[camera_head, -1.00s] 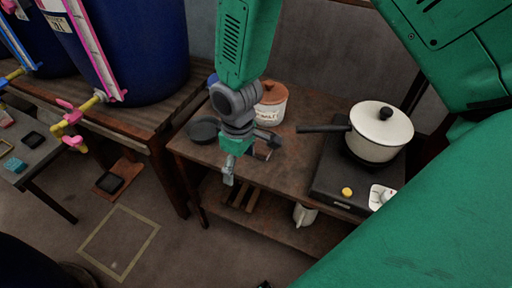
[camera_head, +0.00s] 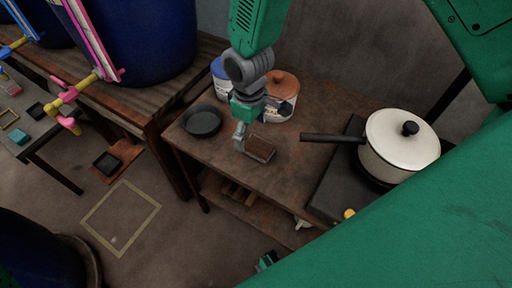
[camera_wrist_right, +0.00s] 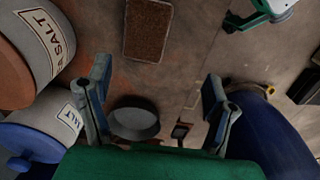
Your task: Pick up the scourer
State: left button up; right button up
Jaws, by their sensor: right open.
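The scourer appears to be the brown, rough rectangular pad (camera_head: 261,149) lying flat on the worn wooden table. It also shows at the top of the right wrist view (camera_wrist_right: 148,30). My right gripper (camera_head: 262,124) is above the table, close beside the pad on its far-left side. In the wrist view its two fingers (camera_wrist_right: 158,78) are spread with nothing between them, and the pad lies beyond them. A small green and dark part at the bottom of the head view looks like my left gripper (camera_head: 266,261); its fingers are unclear.
A dark round dish (camera_head: 202,121) stands left of the pad. A brown-lidded salt jar (camera_head: 283,97) and a blue-lidded jar (camera_head: 220,84) stand behind.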

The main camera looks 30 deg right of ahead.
aim_at(259, 146)
jog(key=f, duration=0.3)
jog(key=shift+w+d+f, duration=0.1)
jog(key=shift+d, duration=0.25)
jog(key=d+f, duration=0.3)
jog(key=shift+d+f+b, duration=0.15)
jog(key=shift+f+b, duration=0.15)
jog(key=shift+f, duration=0.1)
jog(key=shift+w+a+f, duration=0.1)
jog(key=shift+a+f, duration=0.85)
jog(key=shift+f, duration=0.15)
jog(key=shift+a+r, duration=0.1)
jog(key=shift+a, duration=0.25)
jog(key=shift+d, duration=0.5)
jog(key=c, duration=0.9)
jog(key=shift+d, duration=0.35)
jog(key=shift+c, duration=1.3)
jog(key=shift+d+f, duration=0.2)
jog(key=shift+c, duration=0.4)
jog(key=shift+a+r, duration=0.35)
jog(key=r, duration=0.5)
jog(key=shift+a, duration=0.4)
jog(key=r, duration=0.2)
jog(key=r+p, duration=0.1)
jog(key=shift+d+r, duration=0.4)
pick_arm(q)
jog(key=shift+d+r, duration=0.25)
jog(key=shift+d, duration=0.6)
pick_arm(e)
jog(key=shift+d+r, duration=0.15)
jog(key=shift+r, duration=0.15)
